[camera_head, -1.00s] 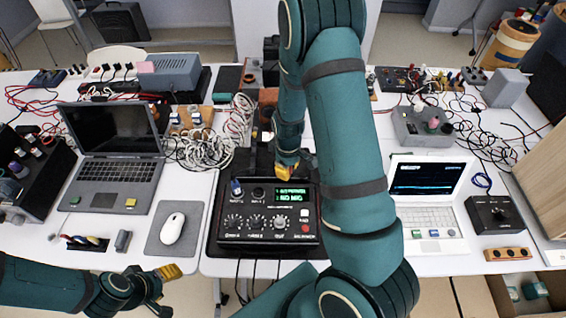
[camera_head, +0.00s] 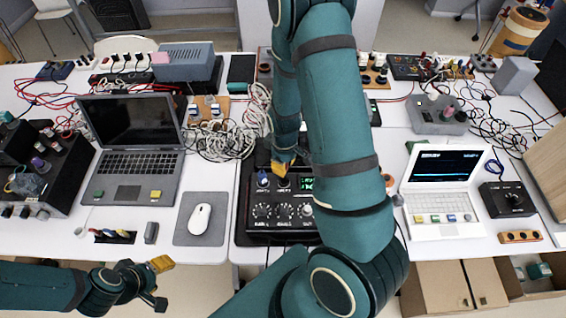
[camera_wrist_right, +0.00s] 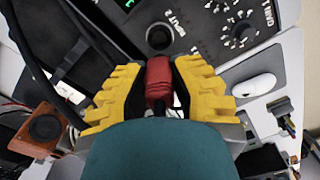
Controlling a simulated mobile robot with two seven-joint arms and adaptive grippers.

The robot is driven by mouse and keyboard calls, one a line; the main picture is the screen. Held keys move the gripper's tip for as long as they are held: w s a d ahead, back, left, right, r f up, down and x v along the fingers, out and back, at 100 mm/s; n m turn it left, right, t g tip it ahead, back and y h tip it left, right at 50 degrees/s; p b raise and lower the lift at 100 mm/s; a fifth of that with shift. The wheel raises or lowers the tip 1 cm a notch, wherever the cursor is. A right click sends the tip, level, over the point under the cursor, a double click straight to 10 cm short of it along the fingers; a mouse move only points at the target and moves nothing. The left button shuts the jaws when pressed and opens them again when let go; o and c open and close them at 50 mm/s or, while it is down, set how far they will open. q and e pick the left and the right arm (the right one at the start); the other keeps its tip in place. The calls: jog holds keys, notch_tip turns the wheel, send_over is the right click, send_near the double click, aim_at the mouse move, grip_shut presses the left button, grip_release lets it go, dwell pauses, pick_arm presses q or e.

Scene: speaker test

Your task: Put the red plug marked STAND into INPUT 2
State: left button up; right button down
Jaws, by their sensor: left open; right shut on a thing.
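My right gripper (camera_head: 283,166) is shut at the back edge of the black mixer box (camera_head: 245,222). In the right wrist view its yellow fingers (camera_wrist_right: 159,92) are closed around a red plug (camera_wrist_right: 158,80). Any marking on the plug is not readable. A round dark socket (camera_wrist_right: 160,37) lies just beyond the plug, with a label beside it that looks like INPUT 2. The socket's opening shows uncovered, and the plug's tip is hidden. A blue plug (camera_head: 263,179) stands in the neighbouring socket. My left gripper (camera_head: 160,283) is open and empty off the table's front edge.
A dark laptop (camera_head: 135,150) and a white mouse (camera_head: 200,218) on a grey pad are left of the mixer. A white laptop (camera_head: 440,185) is at the right. Tangled white cables (camera_head: 222,140) lie behind. My right arm covers the mixer's right part.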

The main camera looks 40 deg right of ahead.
aim_at(284, 182)
jog(key=shift+f+b, duration=2.45)
jog(key=shift+f, duration=0.65)
jog(key=shift+f, duration=0.25)
jog(key=c, duration=0.8)
grip_release()
notch_tip(284, 182, up, 12)
jog(key=shift+r, duration=0.1)
